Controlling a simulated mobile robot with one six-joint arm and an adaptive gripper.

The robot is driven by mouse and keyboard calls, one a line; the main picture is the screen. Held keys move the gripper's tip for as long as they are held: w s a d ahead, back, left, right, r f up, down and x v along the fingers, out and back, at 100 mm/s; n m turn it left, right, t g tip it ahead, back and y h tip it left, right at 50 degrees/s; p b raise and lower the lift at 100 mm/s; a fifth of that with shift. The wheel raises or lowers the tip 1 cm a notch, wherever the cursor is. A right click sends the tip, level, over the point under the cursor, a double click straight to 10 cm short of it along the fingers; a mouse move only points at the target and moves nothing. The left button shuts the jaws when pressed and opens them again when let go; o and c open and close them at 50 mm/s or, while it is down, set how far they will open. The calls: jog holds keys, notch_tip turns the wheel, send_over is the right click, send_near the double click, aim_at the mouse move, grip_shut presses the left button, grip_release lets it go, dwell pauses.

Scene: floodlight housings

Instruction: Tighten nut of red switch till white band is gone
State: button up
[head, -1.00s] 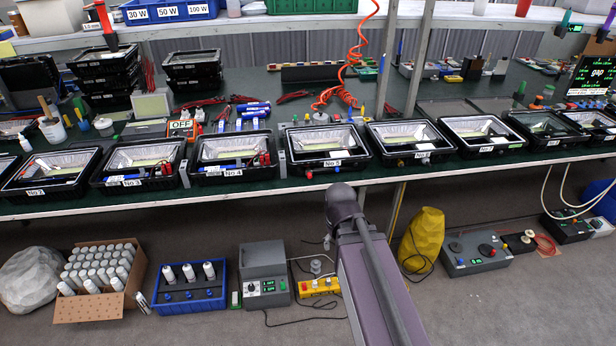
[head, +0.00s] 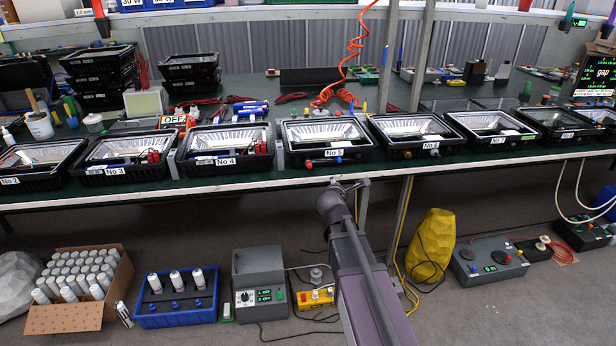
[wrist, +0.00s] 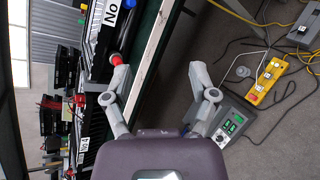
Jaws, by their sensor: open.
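The red switch (head: 309,163) sits at the left of the front wall of the black housing No 5 (head: 362,154), on the bench's front edge. A blue-capped fitting (head: 338,160) is on the same wall to its right. In the wrist view, which is turned sideways, a red cap (wrist: 117,60) shows right by the tip of the left finger; whether they touch I cannot tell. My gripper (wrist: 158,72) is open and empty, its fingers wide apart. In the head view my gripper (head: 345,184) is small, in front of the bench edge below No 5. The nut and white band are too small to make out.
Housing No 4 (head: 188,166) stands left of No 5, and another housing (head: 378,150) close on its right. The bench's pale front edge (head: 260,183) runs under them. Below on the floor are a grey control box (head: 260,270), a yellow switch box (head: 318,297) and loose cables.

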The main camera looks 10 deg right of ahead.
aim_at(310, 167)
jog(key=w+a+f+n+t+y+b, duration=0.3)
jog(key=w+a+n+t+y+b, duration=0.2)
jog(key=n, duration=1)
jog(key=shift+w+a+b, duration=0.7)
jog(key=shift+w+b, duration=0.25)
jog(key=shift+b, duration=0.65)
jog(key=shift+w, duration=0.1)
jog(key=w, duration=1.3)
jog(key=shift+w, duration=0.3)
grip_shut()
